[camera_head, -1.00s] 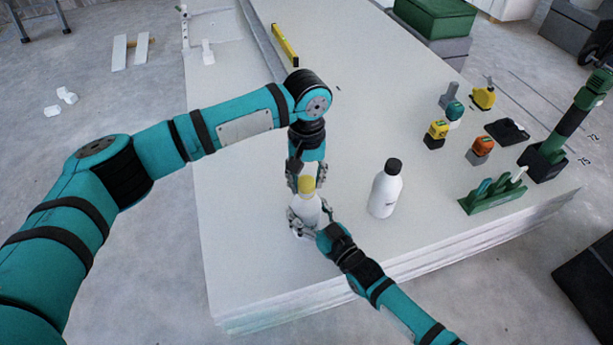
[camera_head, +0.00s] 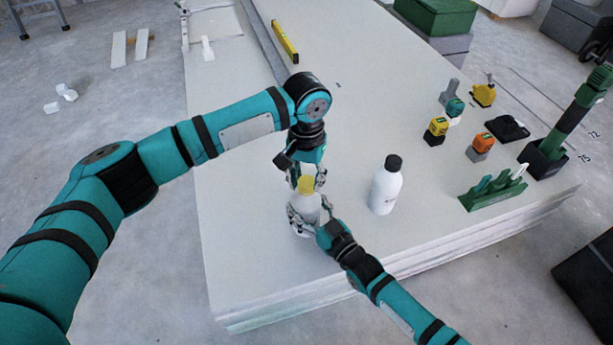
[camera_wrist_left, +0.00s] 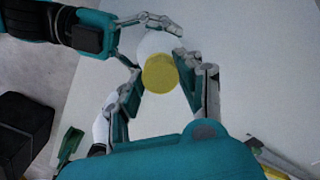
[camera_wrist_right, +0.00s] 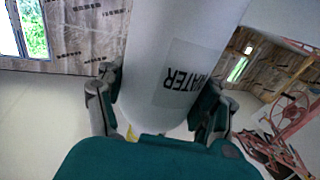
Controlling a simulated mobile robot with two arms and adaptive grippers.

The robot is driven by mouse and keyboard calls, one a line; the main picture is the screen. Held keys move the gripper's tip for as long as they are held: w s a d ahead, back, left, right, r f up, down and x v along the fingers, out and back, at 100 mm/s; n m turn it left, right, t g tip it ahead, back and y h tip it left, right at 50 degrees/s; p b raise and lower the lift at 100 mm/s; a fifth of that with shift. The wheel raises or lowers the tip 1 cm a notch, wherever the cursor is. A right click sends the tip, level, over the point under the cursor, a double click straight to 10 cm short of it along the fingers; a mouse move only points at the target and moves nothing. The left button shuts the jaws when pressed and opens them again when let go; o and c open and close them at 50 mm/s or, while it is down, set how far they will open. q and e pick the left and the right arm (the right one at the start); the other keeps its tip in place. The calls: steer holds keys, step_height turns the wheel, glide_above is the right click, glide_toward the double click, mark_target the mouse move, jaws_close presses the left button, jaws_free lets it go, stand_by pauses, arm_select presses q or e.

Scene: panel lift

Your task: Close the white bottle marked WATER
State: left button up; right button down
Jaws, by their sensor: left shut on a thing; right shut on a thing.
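The white bottle marked WATER (camera_head: 306,209) stands upright near the front of the white panel stack. Its label shows upside down in the right wrist view (camera_wrist_right: 182,82). My right gripper (camera_head: 305,215) is shut around the bottle's body from the front right. A yellow cap (camera_head: 306,184) sits at the top of the bottle, also seen from above in the left wrist view (camera_wrist_left: 160,74). My left gripper (camera_head: 306,181) comes down from above and is shut on the cap, one finger on each side. The seam between cap and neck is too small to judge.
Another white bottle with a black cap (camera_head: 385,186) stands just to the right. Farther right are several small tools, a green rack (camera_head: 493,190) and a dark holder (camera_head: 541,160). A yellow level (camera_head: 285,41) lies at the back. The left of the panel is clear.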

arm_select(q)
steer(key=m, duration=0.6)
steer(key=shift+m, duration=0.3)
steer(key=m, duration=1.2)
steer(key=shift+w, duration=0.1)
steer(key=m, duration=1)
steer(key=shift+m, duration=0.4)
steer(key=m, duration=0.8)
steer(key=shift+m, duration=0.3)
steer(key=m, duration=0.4)
steer(key=shift+f, duration=0.1)
